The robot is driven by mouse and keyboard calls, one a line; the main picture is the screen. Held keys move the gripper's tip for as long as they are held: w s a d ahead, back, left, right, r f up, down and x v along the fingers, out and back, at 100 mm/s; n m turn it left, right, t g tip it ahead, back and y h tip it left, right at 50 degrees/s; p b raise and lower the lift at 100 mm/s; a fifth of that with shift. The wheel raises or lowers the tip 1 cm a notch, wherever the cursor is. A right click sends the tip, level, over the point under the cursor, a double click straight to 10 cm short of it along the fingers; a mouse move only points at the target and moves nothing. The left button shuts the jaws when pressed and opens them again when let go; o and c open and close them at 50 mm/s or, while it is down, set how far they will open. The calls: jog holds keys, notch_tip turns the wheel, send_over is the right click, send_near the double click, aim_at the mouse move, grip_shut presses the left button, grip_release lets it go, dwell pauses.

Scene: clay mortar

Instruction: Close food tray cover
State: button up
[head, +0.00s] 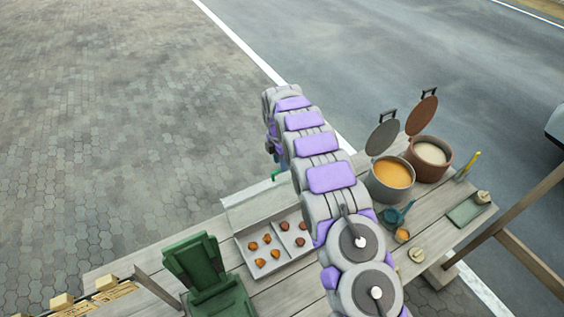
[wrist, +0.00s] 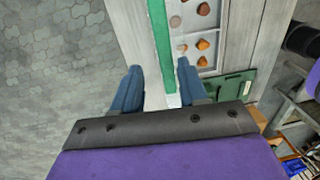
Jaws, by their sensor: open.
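The food tray (head: 262,278) lies on the wooden table, its compartments holding several brown-orange round food pieces. Its pale cover (head: 255,207) is raised along the tray's far edge, with a small green part (head: 276,174) at its top. The tray also shows in the wrist view (wrist: 217,42). In the wrist view, my gripper (wrist: 162,82) is open, its two blue fingers on either side of a long green strip (wrist: 160,40) beside the tray. I cannot tell whether the fingers touch the strip. In the head view my arm hides the tray's right side and most of the gripper.
A green chair-like object (head: 205,275) stands left of the tray. Two open pots, one grey (head: 391,180) and one brown (head: 428,160), stand at the right with raised lids. A blue ladle (head: 397,216) and a green tray (head: 469,209) lie nearby. Open paving (head: 110,120) lies beyond the table.

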jog(key=shift+f, duration=0.45)
jog(key=shift+d+r, duration=0.1)
jog(key=shift+d, duration=1.15)
jog(key=shift+c, duration=1.3)
jog(key=shift+a, duration=1.05)
grip_shut()
jog(key=shift+d, duration=0.4)
